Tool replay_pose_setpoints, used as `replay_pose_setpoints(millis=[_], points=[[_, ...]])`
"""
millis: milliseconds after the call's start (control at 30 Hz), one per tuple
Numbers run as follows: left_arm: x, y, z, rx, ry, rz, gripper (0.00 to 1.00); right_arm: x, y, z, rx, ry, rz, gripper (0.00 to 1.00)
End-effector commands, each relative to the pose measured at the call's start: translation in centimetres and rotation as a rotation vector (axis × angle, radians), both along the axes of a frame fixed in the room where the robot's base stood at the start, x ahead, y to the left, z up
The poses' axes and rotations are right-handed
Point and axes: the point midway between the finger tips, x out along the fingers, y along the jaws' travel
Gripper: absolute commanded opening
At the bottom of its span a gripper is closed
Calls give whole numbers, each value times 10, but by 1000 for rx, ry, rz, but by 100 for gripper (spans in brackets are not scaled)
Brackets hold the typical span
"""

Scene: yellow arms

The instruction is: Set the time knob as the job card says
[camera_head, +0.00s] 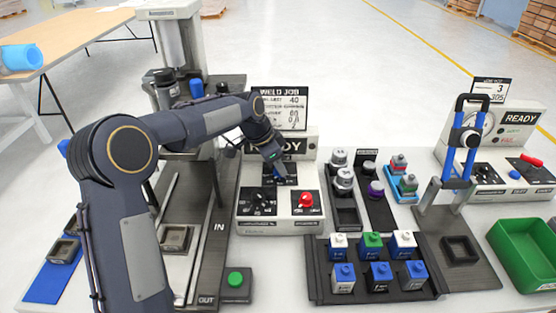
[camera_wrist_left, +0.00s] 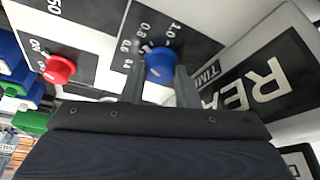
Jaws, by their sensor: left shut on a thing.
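The blue time knob (camera_wrist_left: 160,65) sits on a black dial plate (camera_wrist_left: 150,25) with white marks; 0.6, 0.8 and 1.0 can be made out. My left gripper (camera_wrist_left: 160,88) is shut on this knob, one finger on each side. In the head view my left gripper (camera_head: 277,170) reaches down onto the upper dial of the white control box (camera_head: 279,227) and partly hides it. The job card (camera_head: 280,107), headed WELD JOB, stands behind the box; its upper line reads 40, the middle one seems to read 60, and the lowest is too blurred to read. The knob's pointer is not clear.
A red knob (camera_head: 306,200) and a dark dial (camera_head: 262,200) sit below the time dial. A black tray (camera_head: 318,285) of capped blocks stands in front. A blue-handled clamp press (camera_head: 465,140) and a green bin (camera_head: 525,255) are at right. A green button (camera_head: 235,279) is front left.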

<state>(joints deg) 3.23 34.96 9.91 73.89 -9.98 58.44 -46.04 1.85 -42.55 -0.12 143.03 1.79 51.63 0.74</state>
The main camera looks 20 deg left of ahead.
Motion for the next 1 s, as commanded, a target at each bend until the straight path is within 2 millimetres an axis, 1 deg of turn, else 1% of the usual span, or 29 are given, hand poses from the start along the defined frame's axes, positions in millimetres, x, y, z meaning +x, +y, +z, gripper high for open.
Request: replay_pose_setpoints(millis=[33, 300, 733, 767, 900, 1000], points=[[1, 0, 2, -1, -2, -18, 5, 0, 0, 3, 0, 0, 0, 36], [1, 0, 1, 0, -2, -83, 5, 0, 0, 6, 0, 0, 0, 36], [1, 0, 1, 2, -2, -90, 5, 0, 0, 6, 0, 0, 0, 36], [1, 0, 1, 2, -2, -90, 30, 0, 0, 6, 0, 0, 0, 36], [1, 0, 0, 1, -1, -90, 48, 0, 0, 6, 0, 0, 0, 36], [1, 0, 0, 1, -1, -90, 49, 0, 0, 6, 0, 0, 0, 36]])
